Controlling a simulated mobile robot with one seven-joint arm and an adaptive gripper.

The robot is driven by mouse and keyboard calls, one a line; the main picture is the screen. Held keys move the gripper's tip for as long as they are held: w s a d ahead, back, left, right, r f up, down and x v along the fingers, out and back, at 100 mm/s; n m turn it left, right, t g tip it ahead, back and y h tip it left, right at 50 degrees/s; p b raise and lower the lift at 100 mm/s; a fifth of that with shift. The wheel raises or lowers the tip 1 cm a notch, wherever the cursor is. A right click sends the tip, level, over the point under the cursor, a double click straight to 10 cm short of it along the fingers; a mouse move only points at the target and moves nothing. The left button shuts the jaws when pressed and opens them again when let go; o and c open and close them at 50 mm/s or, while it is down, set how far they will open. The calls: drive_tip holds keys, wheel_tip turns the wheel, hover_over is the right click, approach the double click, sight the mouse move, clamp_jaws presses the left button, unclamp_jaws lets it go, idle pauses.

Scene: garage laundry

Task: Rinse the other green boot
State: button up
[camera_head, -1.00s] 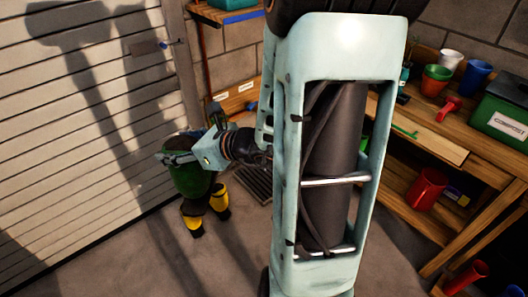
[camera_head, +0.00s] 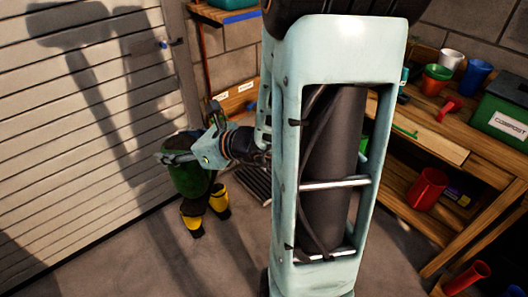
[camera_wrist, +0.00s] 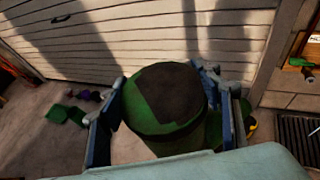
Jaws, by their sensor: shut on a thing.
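My gripper (camera_head: 180,158) is shut on a green boot (camera_head: 190,181), held near the slatted door. In the wrist view the two blue fingers (camera_wrist: 166,108) stand on either side of the boot (camera_wrist: 140,120). Its rounded green end has a large dark brown patch on top. In the head view much of the boot's upper part is hidden by the gripper. Two yellow boots (camera_head: 219,198) with dark soles show just below it. I cannot tell whether the green boot touches them.
A dark floor grate (camera_head: 255,184) lies behind my gripper. A wooden workbench (camera_head: 440,145) at the right holds cups and a green compost box (camera_head: 502,123). Green pieces (camera_wrist: 68,115) and a purple thing (camera_wrist: 82,95) lie on the floor. The front floor is clear.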

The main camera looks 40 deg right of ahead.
drive_tip(key=shift+w+a, duration=0.1)
drive_tip(key=shift+w, duration=0.05)
drive_tip(key=shift+w+a, duration=0.25)
drive_tip(key=shift+w, duration=0.05)
idle(0.3)
drive_tip(key=shift+d, duration=0.1)
drive_tip(key=shift+s+d, duration=0.3)
drive_tip(key=shift+s, duration=0.15)
drive_tip(key=shift+w, duration=0.1)
drive_tip(key=shift+w+a+b, duration=0.35)
drive_tip(key=shift+a+b, duration=0.05)
drive_tip(key=shift+b, duration=0.05)
drive_tip(key=shift+a+f+b, duration=0.1)
drive_tip(key=shift+b, duration=0.55)
